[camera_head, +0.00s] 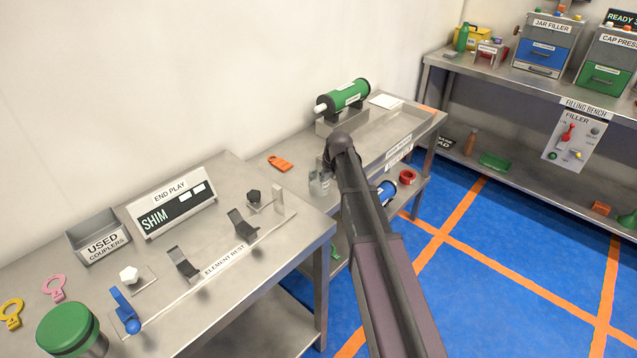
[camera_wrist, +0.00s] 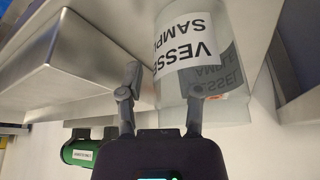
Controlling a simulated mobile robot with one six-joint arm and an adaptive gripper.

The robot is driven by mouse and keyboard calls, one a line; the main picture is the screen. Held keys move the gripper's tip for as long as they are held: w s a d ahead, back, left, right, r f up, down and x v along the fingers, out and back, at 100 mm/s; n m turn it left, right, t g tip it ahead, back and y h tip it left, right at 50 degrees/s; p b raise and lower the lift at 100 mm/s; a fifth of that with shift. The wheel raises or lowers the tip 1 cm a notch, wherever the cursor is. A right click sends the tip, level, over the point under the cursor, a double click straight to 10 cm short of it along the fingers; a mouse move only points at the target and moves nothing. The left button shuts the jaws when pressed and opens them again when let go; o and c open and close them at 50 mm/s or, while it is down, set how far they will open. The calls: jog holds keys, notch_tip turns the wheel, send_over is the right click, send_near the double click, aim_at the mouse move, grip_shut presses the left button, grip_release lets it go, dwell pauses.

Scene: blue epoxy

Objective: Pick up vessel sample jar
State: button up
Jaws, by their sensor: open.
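The vessel sample jar (camera_wrist: 227,108) is a pale, translucent container with a white label reading VESSEL SAMPLE, seen upside down and close up in the wrist view. In the head view the jar (camera_head: 315,184) stands on the far steel bench, partly hidden by my arm. My gripper (camera_wrist: 164,82) is open. Its left finger is to the left of the jar, and its right finger overlaps the jar in the picture. I cannot tell whether either finger touches it. The gripper is mostly hidden behind my arm in the head view.
An orange tag (camera_head: 280,163) lies left of the jar. The near bench holds an element rest (camera_head: 236,262) and a used couplers bin (camera_head: 98,238). Blue floor is open at right.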

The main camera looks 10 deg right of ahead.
grip_shut()
jog(key=shift+r, duration=0.1)
dwell(0.4)
notch_tip(320, 180, up, 10)
jog(key=p, duration=1)
dwell(0.6)
